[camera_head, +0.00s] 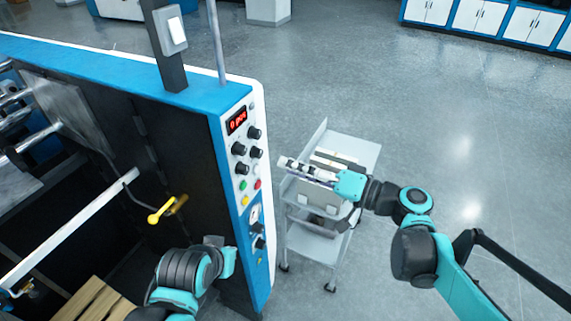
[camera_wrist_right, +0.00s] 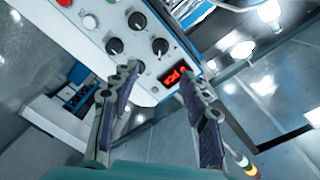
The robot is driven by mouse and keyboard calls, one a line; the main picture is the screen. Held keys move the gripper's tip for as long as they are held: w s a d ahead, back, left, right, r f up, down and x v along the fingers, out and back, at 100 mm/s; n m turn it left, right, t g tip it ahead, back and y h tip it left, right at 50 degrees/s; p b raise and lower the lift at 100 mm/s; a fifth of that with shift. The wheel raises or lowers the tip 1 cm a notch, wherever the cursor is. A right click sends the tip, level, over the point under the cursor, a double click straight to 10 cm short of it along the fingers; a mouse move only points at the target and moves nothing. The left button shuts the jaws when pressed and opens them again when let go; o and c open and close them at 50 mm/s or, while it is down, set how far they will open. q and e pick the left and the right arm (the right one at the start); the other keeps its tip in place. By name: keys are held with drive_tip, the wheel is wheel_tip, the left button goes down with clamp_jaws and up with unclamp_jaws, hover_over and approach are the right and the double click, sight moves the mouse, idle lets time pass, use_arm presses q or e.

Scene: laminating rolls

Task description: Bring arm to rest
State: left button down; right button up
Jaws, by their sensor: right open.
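My right gripper (camera_head: 289,164) is stretched out to the left over the grey trolley, its fingertips just to the right of the machine's control panel (camera_head: 247,165). In the right wrist view, its two fingers (camera_wrist_right: 158,84) are spread apart with nothing between them. The control panel (camera_wrist_right: 134,33), with its knobs and red display, lies beyond them. My left arm (camera_head: 187,275) is bent at the bottom of the head view, close in front of the machine. Its fingers cannot be made out there.
The blue and white machine (camera_head: 103,72) fills the left side, with a yellow-handled crank (camera_head: 160,215) on its front. A grey wheeled trolley (camera_head: 357,146) stands under my right forearm. Open floor lies to the right, and cabinets (camera_head: 478,17) line the back.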

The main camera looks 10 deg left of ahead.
drive_tip(key=shift+f, duration=0.1)
idle(0.3)
drive_tip(key=s+d+f+m+h+b, duration=0.1)
drive_tip(key=s+d+f+h+b, duration=0.15)
drive_tip(key=f, duration=0.45)
drive_tip(key=s+d+f+h+b, duration=0.2)
drive_tip(key=d+f+h+b, duration=0.15)
drive_tip(key=f, duration=0.45)
drive_tip(key=s+d+f+m+h+b, duration=0.1)
drive_tip(key=s+d+f+h+b, duration=0.2)
drive_tip(key=f, duration=0.4)
drive_tip(key=s+d+f+h+b, duration=0.4)
drive_tip(key=d+f+h+b, duration=0.2)
drive_tip(key=d+f, duration=0.4)
drive_tip(key=shift+s+d+f+m+t+h, duration=0.3)
drive_tip(key=shift+d+h, duration=0.4)
drive_tip(key=shift+d, duration=0.4)
